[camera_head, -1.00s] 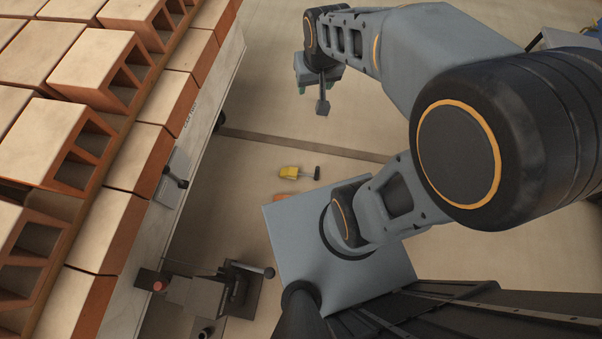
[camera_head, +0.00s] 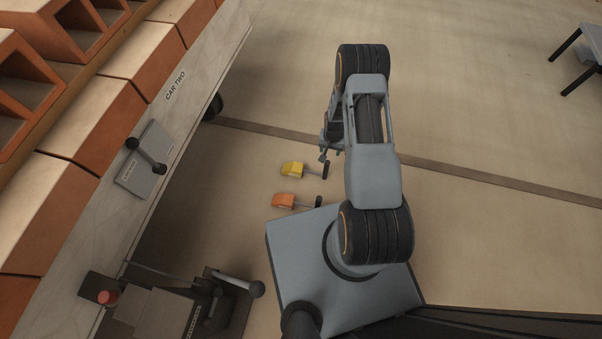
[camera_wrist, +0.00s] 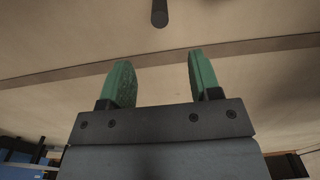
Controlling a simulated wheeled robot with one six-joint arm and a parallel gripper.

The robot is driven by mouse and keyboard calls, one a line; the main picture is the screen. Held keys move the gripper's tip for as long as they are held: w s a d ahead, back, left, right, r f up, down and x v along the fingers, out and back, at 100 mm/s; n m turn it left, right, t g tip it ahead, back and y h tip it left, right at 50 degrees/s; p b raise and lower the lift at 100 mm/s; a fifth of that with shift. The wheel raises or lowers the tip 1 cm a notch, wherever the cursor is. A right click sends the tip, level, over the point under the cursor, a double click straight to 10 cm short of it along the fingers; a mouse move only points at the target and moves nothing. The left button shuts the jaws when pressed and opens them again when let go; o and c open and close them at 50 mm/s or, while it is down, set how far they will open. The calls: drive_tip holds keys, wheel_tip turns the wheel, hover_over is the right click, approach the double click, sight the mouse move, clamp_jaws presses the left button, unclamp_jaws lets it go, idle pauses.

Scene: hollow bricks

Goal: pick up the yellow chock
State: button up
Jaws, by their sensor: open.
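The yellow chock (camera_head: 292,169) lies on the floor in the head view, with a thin handle running right to a black knob (camera_head: 326,169). My gripper (camera_wrist: 160,82) is open and empty, its two green fingers apart in the wrist view. In the head view my wrist is just beyond and right of the yellow chock; the fingers are mostly hidden there. A dark rod end (camera_wrist: 159,12) shows at the top of the wrist view, ahead of the fingers; I cannot tell whose it is. The yellow body is not visible there.
An orange chock (camera_head: 284,200) with a similar handle lies nearer, beside the yellow one. The car with hollow bricks (camera_head: 100,120) stands along the left, with a lever (camera_head: 146,157) on its side. A table (camera_head: 590,50) is at far right. Floor between is clear.

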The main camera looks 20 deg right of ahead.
sight(327, 162)
wheel_tip(327, 162, down, 9)
drive_tip(key=b, duration=0.3)
drive_tip(key=shift+s+r, duration=0.1)
wheel_tip(327, 162, down, 5)
drive_tip(key=b, duration=0.3)
drive_tip(key=shift+c, duration=0.2)
drive_tip(key=shift+a, duration=0.1)
clamp_jaws()
idle(0.4)
